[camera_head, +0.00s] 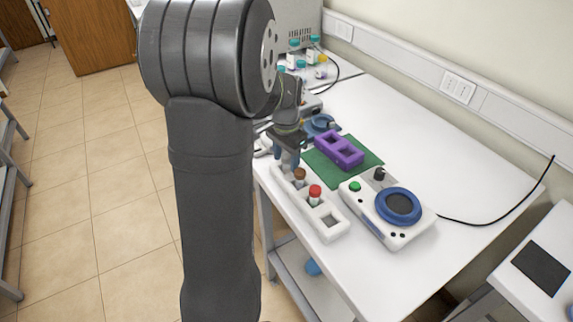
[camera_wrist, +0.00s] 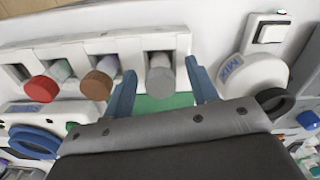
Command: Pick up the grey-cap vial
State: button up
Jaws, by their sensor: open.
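The grey-cap vial (camera_wrist: 161,80) stands in an end slot of the white rack (camera_wrist: 110,45) in the wrist view. My gripper (camera_wrist: 160,70) is open, with one blue finger on each side of the grey cap and a visible gap to each. In the head view my gripper (camera_head: 285,160) is over the far end of the white rack (camera_head: 333,232). The grey-cap vial cannot be made out there, behind my gripper. A brown-cap vial (camera_wrist: 97,84) and a red-cap vial (camera_wrist: 41,88) stand in the same rack.
A white device with a blue ring (camera_head: 398,206) stands right of the rack. A purple rack (camera_head: 339,150) sits on a green mat (camera_head: 365,165). Several bottles (camera_head: 314,58) stand at the back. In the wrist view, a round white device marked MIX (camera_wrist: 255,75) is right of my gripper.

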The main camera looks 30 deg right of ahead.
jog(key=c, duration=1)
jog(key=shift+c, duration=0.2)
